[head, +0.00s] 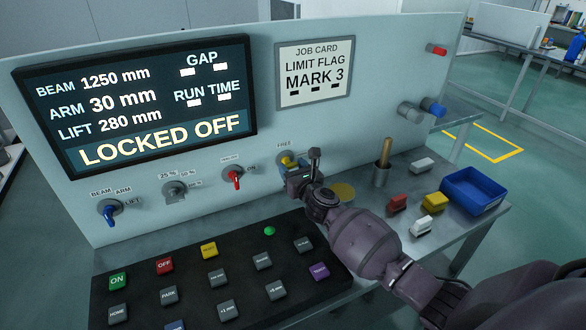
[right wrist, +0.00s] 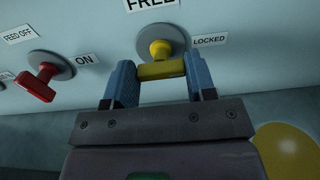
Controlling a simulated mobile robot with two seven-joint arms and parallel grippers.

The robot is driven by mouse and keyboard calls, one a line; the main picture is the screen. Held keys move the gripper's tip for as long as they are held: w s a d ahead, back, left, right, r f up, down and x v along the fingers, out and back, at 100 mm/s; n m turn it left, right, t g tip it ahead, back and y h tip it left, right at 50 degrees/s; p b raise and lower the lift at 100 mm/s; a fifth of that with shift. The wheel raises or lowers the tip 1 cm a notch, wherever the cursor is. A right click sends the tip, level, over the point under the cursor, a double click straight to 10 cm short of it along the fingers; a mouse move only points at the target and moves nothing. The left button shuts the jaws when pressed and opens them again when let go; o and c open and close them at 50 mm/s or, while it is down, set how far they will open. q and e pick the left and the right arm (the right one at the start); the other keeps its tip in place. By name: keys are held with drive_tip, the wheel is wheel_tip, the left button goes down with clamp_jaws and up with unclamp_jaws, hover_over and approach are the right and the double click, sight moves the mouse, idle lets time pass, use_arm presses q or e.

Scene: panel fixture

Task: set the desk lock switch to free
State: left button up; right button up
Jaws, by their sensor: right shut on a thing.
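The desk lock switch (head: 287,160) is a yellow knob on a grey round plate on the upright panel, below the FREE label (head: 284,145). In the right wrist view the yellow switch handle (right wrist: 161,70) sits between the two blue fingers of my right gripper (right wrist: 160,76), which is shut on it. The FREE label (right wrist: 151,4) is above the plate and the LOCKED label (right wrist: 209,40) is to its right. I cannot tell exactly where the handle points. In the head view my right gripper (head: 297,171) hides part of the switch. The screen (head: 140,105) reads LOCKED OFF. My left gripper is out of view.
A red switch (head: 236,178) is left of the yellow one, with a grey (head: 176,191) and a blue switch (head: 109,212) further left. The black button board (head: 205,245) lies below.

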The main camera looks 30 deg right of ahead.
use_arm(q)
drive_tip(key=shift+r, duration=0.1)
